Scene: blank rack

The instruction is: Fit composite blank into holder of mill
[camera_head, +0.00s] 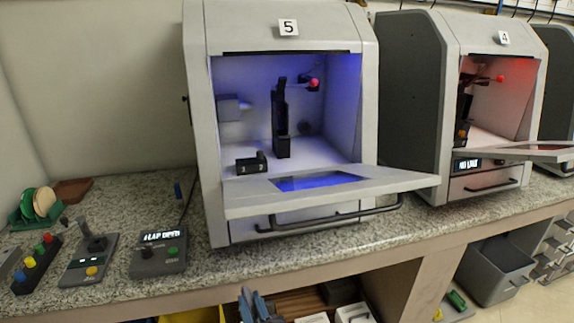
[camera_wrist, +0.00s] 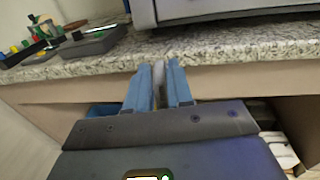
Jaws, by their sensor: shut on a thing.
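My gripper (camera_head: 255,303) is at the bottom of the head view, in front of the bench edge and below mill 5. In the wrist view its blue fingers (camera_wrist: 160,75) are shut on a thin pale blank (camera_wrist: 158,85), seen edge-on; its material cannot be told. Mill 5 (camera_head: 215,30) has its flap (camera_head: 250,199) folded down and open, with blue light inside. A black upright fixture (camera_head: 281,125) with a red ball stands in its chamber; the holder's details are too small to make out. Mill 4 (camera_head: 412,95) is also open and lit red.
A green rack (camera_head: 28,219) with discs stands at the bench's left. A small black block (camera_head: 251,163) lies inside mill 5. The flap juts out over the bench.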

